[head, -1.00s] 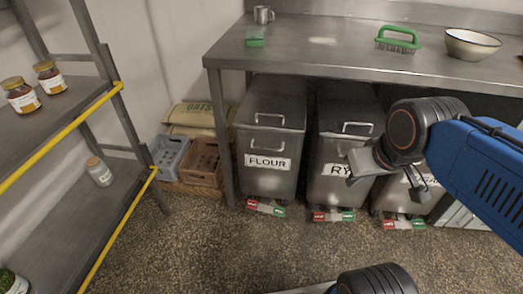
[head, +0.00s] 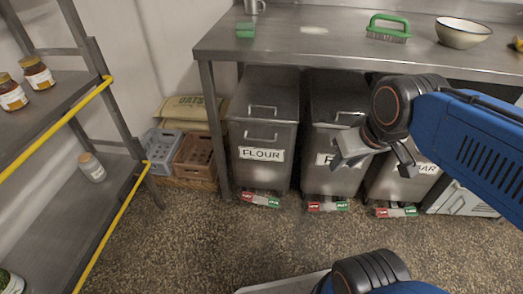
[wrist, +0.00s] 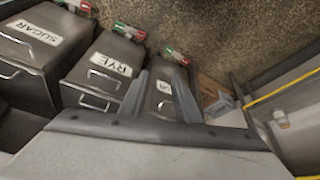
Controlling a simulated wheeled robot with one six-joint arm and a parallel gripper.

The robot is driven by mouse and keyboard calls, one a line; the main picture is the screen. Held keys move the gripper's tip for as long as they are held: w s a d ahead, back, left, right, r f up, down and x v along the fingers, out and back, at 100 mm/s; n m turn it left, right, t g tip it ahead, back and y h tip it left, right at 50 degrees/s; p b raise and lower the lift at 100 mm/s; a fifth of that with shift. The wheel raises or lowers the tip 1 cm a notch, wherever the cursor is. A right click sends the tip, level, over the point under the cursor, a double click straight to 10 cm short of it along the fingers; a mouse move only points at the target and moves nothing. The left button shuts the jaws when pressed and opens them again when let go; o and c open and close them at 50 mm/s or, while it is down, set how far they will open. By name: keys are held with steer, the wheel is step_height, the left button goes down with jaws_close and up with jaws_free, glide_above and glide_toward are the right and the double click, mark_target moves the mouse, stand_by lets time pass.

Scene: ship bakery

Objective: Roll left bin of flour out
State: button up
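The flour bin (head: 262,178) is a grey metal bin with a FLOUR label (head: 262,154) and a bar handle (head: 260,138) on its front. It stands under the steel table, leftmost of the bins. A red and green tagged piece (head: 261,200) shows at its foot. My gripper (head: 380,160) is open and empty, in front of the rye bin (head: 330,183) and right of the flour bin, apart from its handle. In the wrist view the fingers (wrist: 160,95) are spread, partly covering the flour bin (wrist: 168,75) and its label.
The sugar bin (head: 395,186) stands right of the rye bin. A table leg (head: 214,130) is close to the flour bin's left side. Crates (head: 194,160) and oat sacks (head: 190,112) lie beyond it. A yellow-railed shelf (head: 110,190) is at left. The speckled floor (head: 220,240) in front is clear.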

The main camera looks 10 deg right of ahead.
steer(key=w+a+r+n, duration=0.15)
steer(key=w+n, duration=0.25)
steer(key=w, duration=0.6)
steer(key=n+g, duration=0.2)
steer(key=n, duration=0.8)
glide_above(261, 141)
steer(key=s, duration=0.2)
steer(key=s+f+x, duration=0.1)
steer(key=s+x, duration=0.2)
steer(key=x, duration=0.8)
steer(key=shift+h, duration=0.3)
steer(key=x, duration=1.1)
steer(key=shift+w+a+f, duration=0.1)
steer(key=shift+a+f, duration=0.1)
steer(key=shift+a, duration=0.15)
jaws_close()
